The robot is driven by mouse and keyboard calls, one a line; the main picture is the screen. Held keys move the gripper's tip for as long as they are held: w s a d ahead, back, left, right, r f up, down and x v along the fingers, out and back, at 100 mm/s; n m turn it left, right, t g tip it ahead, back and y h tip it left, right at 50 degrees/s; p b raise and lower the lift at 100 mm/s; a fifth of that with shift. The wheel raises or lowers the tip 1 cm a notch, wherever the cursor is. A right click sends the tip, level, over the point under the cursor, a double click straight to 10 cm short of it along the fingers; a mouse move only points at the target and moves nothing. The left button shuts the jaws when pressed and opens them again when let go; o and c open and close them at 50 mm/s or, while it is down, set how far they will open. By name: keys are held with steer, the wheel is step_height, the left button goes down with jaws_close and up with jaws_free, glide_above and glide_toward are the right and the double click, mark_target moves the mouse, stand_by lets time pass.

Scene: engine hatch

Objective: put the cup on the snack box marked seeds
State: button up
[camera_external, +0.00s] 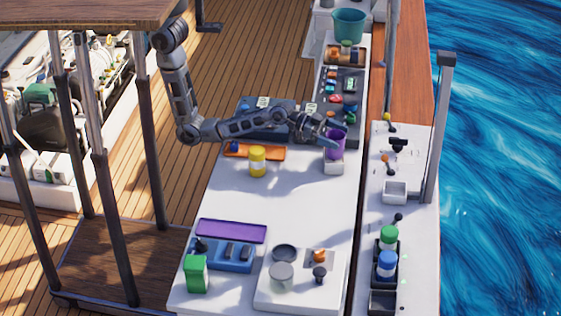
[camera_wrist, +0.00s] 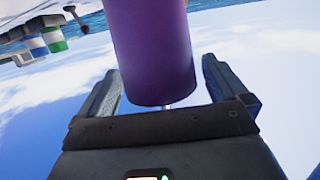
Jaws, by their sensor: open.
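My gripper (camera_external: 323,135) reaches in from the left at the cup. In the wrist view, the cup (camera_wrist: 153,55) is between the two spread fingers of my gripper (camera_wrist: 163,75), with a gap at the right finger. No label reading seeds is legible, so I cannot tell which box is the seeds box.
A yellow jar (camera_external: 257,161) stands near an orange tray (camera_external: 240,150), left of the cup. A green box (camera_external: 196,274), blue tray (camera_external: 236,257) and purple mat (camera_external: 231,231) are at the near left. The counter's middle is clear.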

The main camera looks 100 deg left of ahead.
steer(key=b+v, duration=0.1)
steer(key=v, duration=1.1)
steer(key=shift+r+b, duration=0.25)
steer(key=shift+b, duration=0.05)
